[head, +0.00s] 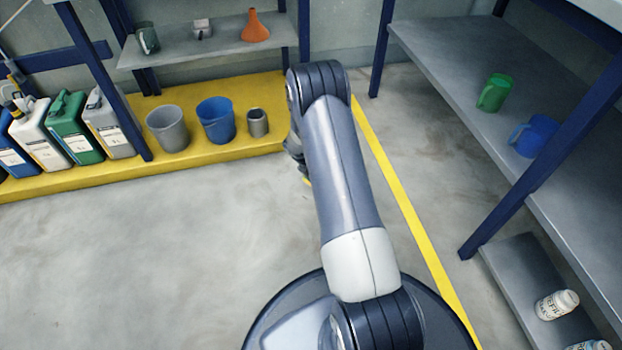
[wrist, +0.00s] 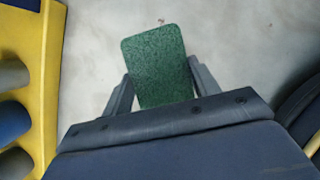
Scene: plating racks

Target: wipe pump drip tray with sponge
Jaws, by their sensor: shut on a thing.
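My gripper (wrist: 160,82) is shut on a green, rough-faced sponge (wrist: 157,60) in the wrist view. The sponge sticks out past the fingers, with bare floor behind it. In the head view my gripper (head: 297,155) is mostly hidden behind my arm, and a small yellow bit shows below it. I cannot make out a pump drip tray for certain. A yellow platform (head: 190,152) stands at the back left, left of my gripper.
On the platform stand several jugs (head: 72,125), a grey bucket (head: 168,128), a blue bucket (head: 216,120) and a metal cup (head: 258,123). An orange funnel (head: 255,27) is on the shelf above. A shelf rack (head: 450,70) stands right. Floor at left is clear.

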